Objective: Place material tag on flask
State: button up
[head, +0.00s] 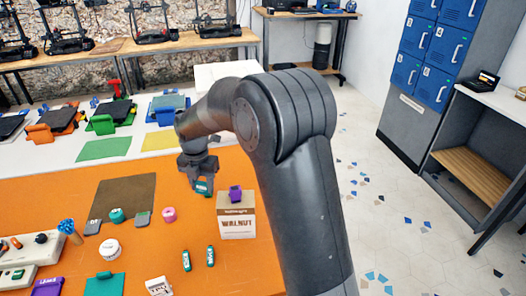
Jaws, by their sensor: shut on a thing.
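My gripper (201,183) is above the orange table, left of and behind the walnut-labelled box. It is shut on a small dark teal piece (204,188), which may be the material tag; its face cannot be read. I cannot clearly pick out a flask. A small purple item (235,194) sits on top of the cardboard box (237,222), apart from my gripper. Two small dark green and white pieces (186,261) (210,256) lie at the front of the table.
A white round container (109,248) and a control box (30,256) are at front left. Printers stand behind. The tabletop between the pink ring and the cardboard box is clear.

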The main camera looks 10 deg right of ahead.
jog(key=w+d+r+m, duration=0.3)
jog(key=w+d+m, duration=0.4)
jog(key=w+d, duration=0.9)
jog(key=w+d+r+m, duration=0.2)
jog(key=d+m, duration=0.3)
jog(key=d, duration=1.5)
jog(key=w+a+f, duration=0.2)
jog(key=a, duration=0.1)
jog(key=w+a+f, duration=0.2)
jog(key=a, duration=0.1)
jog(key=w+a+f, duration=0.3)
jog(key=shift+f, duration=2)
jog(key=shift+f, duration=0.1)
jog(key=o, duration=0.9)
jog(key=shift+o, duration=0.2)
